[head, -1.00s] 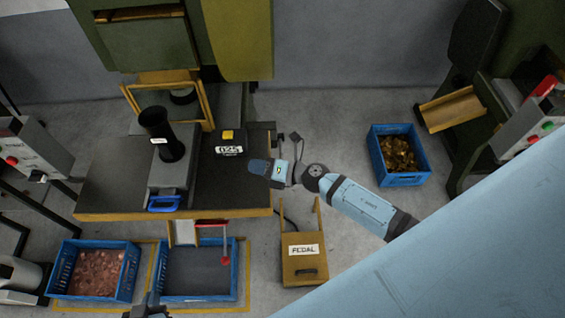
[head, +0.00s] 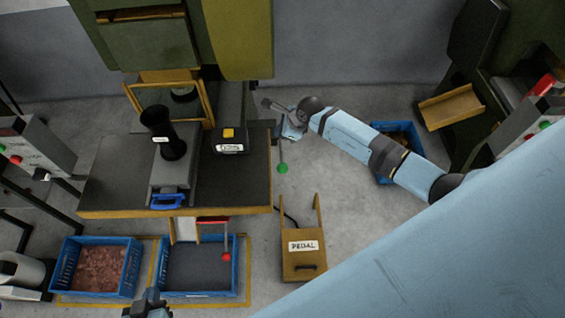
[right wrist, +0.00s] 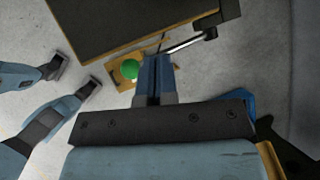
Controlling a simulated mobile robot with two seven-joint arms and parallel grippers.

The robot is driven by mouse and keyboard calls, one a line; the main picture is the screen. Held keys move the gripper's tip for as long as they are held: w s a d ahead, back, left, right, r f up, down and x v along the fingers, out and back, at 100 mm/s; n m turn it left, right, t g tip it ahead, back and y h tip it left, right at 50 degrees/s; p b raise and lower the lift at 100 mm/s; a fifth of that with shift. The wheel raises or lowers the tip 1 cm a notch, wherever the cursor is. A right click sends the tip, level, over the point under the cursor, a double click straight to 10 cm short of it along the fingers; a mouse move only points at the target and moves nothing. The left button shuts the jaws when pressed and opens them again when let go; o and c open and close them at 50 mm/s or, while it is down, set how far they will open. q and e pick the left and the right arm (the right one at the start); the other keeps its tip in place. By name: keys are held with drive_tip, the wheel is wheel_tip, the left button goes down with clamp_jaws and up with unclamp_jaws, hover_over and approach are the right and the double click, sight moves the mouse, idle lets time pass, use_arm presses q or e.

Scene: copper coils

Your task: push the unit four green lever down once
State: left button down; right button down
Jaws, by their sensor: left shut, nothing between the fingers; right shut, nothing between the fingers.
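The green lever is a thin rod with a green ball (head: 283,168) at the right side of the press table (head: 110,200). In the head view its ball points toward the table's front. In the right wrist view the green ball (right wrist: 129,69) shows left of the fingers and the metal rod (right wrist: 185,44) right of them; part of the rod is hidden. My right gripper (head: 287,132) is shut and empty at the rod's upper part; I cannot tell whether it touches. Its closed fingers (right wrist: 154,60) fill the wrist view's middle. My left gripper (head: 148,303) is shut and empty at the bottom edge.
A red-knobbed lever (head: 227,257) hangs under the table front. A pedal box (head: 302,266) stands on the floor below the green ball. A counter box (head: 231,143) sits on the table. Blue crates (head: 133,270) stand in front; another (head: 383,177) is behind my right arm.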

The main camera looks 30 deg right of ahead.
drive_tip(key=shift+f, duration=0.15)
drive_tip(key=b, duration=0.4)
hover_over(282, 162)
drive_tip(key=f, duration=0.7)
drive_tip(key=shift+w+f, duration=0.15)
drive_tip(key=shift+w, duration=0.1)
drive_tip(key=shift+s+f, duration=0.15)
drive_tip(key=shift+f, duration=0.15)
idle(0.9)
drive_tip(key=shift+s+f+b, duration=0.15)
drive_tip(key=shift+f+b, duration=0.2)
drive_tip(key=shift+f, duration=0.05)
